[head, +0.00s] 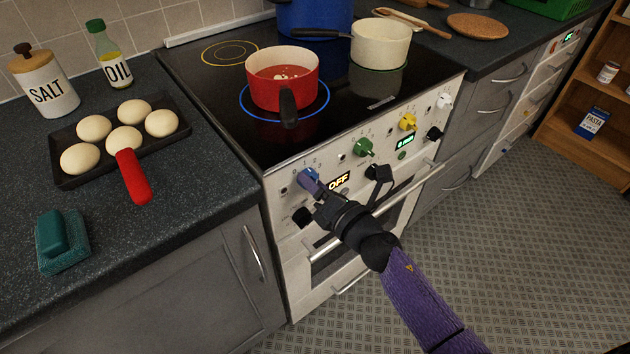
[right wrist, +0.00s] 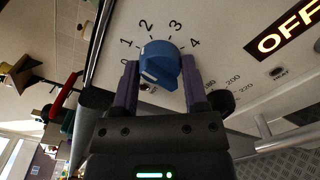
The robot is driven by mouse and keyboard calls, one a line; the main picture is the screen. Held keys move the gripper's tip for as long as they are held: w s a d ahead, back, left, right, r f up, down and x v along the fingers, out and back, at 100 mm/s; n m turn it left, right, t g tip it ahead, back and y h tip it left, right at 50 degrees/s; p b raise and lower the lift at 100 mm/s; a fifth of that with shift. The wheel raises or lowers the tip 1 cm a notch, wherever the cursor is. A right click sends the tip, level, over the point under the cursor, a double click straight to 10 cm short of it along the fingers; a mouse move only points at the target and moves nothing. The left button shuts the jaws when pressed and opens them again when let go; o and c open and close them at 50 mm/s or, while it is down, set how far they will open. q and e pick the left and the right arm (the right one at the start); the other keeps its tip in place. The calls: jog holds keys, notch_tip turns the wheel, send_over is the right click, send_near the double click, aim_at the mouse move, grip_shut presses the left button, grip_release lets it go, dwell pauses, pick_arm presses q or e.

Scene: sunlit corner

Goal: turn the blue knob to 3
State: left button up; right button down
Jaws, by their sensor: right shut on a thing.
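The blue knob (head: 308,178) is on the left of the stove's front panel. In the right wrist view the blue knob (right wrist: 158,62) sits between the two purple fingers of my right gripper (right wrist: 160,86), which is shut on it. The numbers 0 to 4 run around its upper side. In the head view my right gripper (head: 317,188) partly covers the knob. My left gripper is not in view.
A red pot (head: 262,94) stands on the blue-ringed burner above the knob. Green (head: 363,147), yellow (head: 407,122) and white (head: 444,100) knobs are farther right on the panel. Black knobs (head: 302,217) and an oven handle (head: 412,188) lie below. The floor in front is clear.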

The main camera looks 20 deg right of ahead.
jog(key=shift+r+m, duration=0.1)
jog(key=shift+m, duration=0.4)
jog(key=m+p, duration=0.1)
jog(key=m, duration=0.1)
jog(key=shift+m, duration=0.3)
jog(key=m+p, duration=0.1)
jog(key=m, duration=0.3)
jog(key=shift+m, duration=0.3)
jog(key=shift+m+p, duration=0.55)
jog(key=shift+m, duration=0.65)
jog(key=shift+m+p, duration=0.3)
jog(key=shift+m, duration=0.8)
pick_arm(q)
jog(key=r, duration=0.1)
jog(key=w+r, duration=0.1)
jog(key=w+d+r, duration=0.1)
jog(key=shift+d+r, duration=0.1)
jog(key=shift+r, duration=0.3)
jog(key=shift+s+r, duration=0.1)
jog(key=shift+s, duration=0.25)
pick_arm(e)
jog(key=shift+m, duration=0.4)
